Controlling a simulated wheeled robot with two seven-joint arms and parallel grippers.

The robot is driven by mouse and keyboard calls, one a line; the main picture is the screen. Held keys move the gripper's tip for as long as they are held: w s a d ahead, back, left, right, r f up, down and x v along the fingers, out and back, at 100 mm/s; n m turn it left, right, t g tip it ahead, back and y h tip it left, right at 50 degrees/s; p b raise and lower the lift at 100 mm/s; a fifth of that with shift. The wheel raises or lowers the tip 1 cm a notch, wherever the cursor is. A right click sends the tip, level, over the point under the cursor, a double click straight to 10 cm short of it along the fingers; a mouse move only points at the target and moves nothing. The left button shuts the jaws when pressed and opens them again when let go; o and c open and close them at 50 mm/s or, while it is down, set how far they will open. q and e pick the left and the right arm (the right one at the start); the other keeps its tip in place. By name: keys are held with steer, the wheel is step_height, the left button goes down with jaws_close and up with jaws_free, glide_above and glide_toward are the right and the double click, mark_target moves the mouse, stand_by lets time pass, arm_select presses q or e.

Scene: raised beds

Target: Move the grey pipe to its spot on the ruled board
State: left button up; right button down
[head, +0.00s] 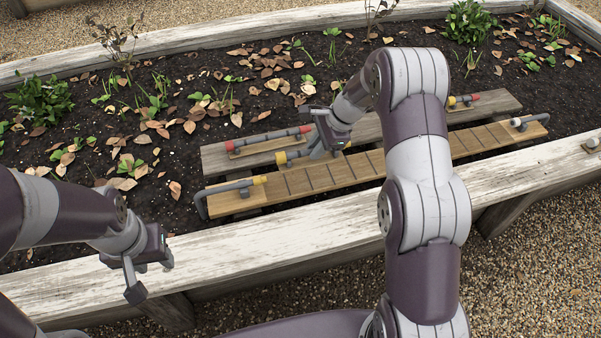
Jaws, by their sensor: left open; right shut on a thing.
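My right gripper (322,150) is shut on a grey pipe (299,153) with a yellow left end. The gripper hides the pipe's middle; it is over the gap between the rear plank and the ruled board, and I cannot tell how high it is. The ruled board (343,172) is a light wooden plank with dark cross lines. On its left end lies a grey bent pipe (232,186) with a yellow tip. On its right end is a short grey piece (527,122) with a white tip. My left gripper (150,275) is open and empty above the white front edge.
A weathered rear plank (215,155) carries a grey pipe with red ends (270,138) and a red-and-yellow-ended piece (463,100). The white bed edge (270,245) runs along the front. Dark soil, leaves and plants lie behind.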

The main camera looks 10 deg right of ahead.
mark_target(307, 159)
steer(key=a+f, duration=0.1)
steer(key=w+a+f, duration=0.1)
steer(key=a, duration=0.1)
steer(key=shift+f+b, duration=0.1)
steer(key=shift+b, duration=0.3)
steer(key=shift+a+f, duration=0.2)
steer(key=shift+a, duration=0.05)
step_height(307, 159, down, 4)
steer(key=b, duration=0.2)
steer(key=shift+b, duration=0.3)
steer(key=shift+r, duration=0.25)
steer(key=shift+f, duration=0.65)
steer(key=c, duration=1.1)
jaws_free()
steer(key=shift+o, duration=0.2)
steer(key=shift+r, duration=0.15)
